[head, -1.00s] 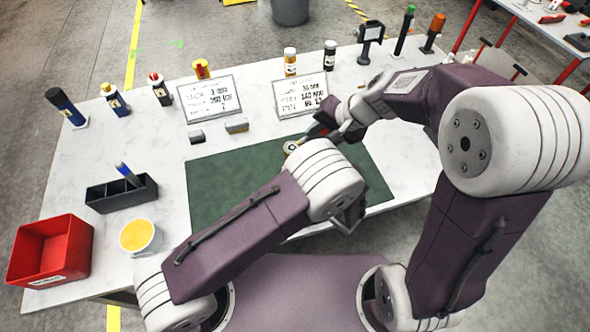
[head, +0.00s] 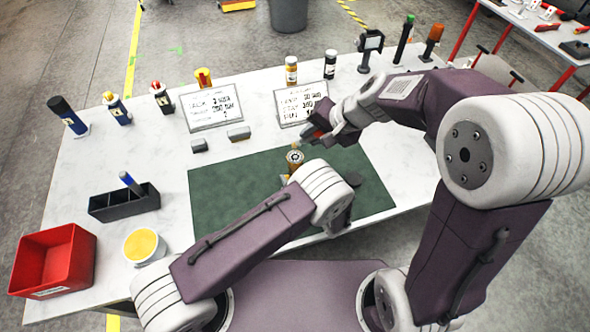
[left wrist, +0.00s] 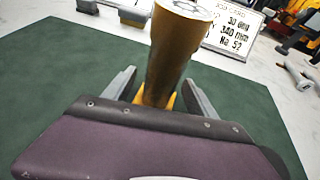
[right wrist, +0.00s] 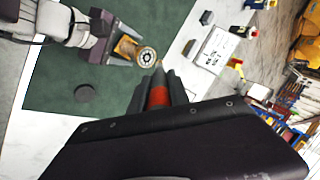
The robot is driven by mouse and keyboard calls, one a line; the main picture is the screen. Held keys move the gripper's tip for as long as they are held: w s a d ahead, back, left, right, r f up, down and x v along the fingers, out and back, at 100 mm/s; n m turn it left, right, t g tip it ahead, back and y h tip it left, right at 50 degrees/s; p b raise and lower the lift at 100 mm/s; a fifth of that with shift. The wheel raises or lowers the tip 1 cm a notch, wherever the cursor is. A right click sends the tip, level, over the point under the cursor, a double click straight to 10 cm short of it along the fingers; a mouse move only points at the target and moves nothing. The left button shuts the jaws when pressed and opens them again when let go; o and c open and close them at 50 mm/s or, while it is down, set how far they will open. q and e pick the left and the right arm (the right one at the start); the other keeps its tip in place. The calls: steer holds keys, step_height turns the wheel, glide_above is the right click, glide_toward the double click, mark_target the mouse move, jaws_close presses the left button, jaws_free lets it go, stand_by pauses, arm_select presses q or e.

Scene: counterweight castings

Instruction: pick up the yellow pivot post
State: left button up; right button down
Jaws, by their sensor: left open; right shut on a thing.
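The yellow pivot post (head: 294,160) stands upright on the green mat, with a round metallic top. In the left wrist view the post (left wrist: 176,50) rises between the spread fingers of my open left gripper (left wrist: 160,92); I cannot tell whether they touch it. In the head view my left arm hides that gripper and the post's lower part. My left gripper also shows beside the post (right wrist: 130,48) in the right wrist view. My right gripper (right wrist: 158,92) is shut on a red and dark pointed tool (right wrist: 158,97), held up behind and right of the post.
A dark disc (right wrist: 85,93) lies on the green mat (head: 230,190). Job cards (head: 210,106), small grey blocks (head: 238,133) and bottles (head: 291,70) stand behind. A black caddy (head: 124,203), yellow-filled tub (head: 144,246) and red bin (head: 52,262) are at left.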

mark_target(292, 160)
arm_select(q)
steer(key=x, duration=0.4)
steer(key=shift+r+p, duration=0.2)
steer(key=shift+p, duration=0.2)
arm_select(e)
steer(key=shift+r, duration=0.7)
arm_select(q)
steer(key=shift+w+f, duration=0.1)
steer(key=shift+w, duration=0.05)
arm_select(e)
steer(key=shift+f, duration=0.1)
arm_select(q)
steer(key=c, duration=0.7)
jaws_close()
